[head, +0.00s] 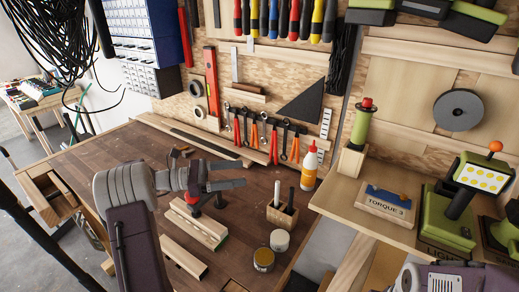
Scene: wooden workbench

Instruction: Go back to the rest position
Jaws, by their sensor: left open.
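My left gripper (228,174) is in the head view over the middle of the workbench (115,163). Its two dark fingers are apart, with nothing seen between them. My grey left arm comes in from the lower left. Wooden blocks (197,224) lie on the bench just below and beside the gripper, and a small red and dark tool (214,201) lies close under it. Part of my right arm shows at the bottom right edge; its gripper is outside the picture.
A wooden pen holder (282,214), two small cans (263,259) (279,240) and a white glue bottle (309,168) stand right of the gripper. A raised shelf (345,193) is at the right. Tools hang on the back wall. The bench's left part is mostly clear.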

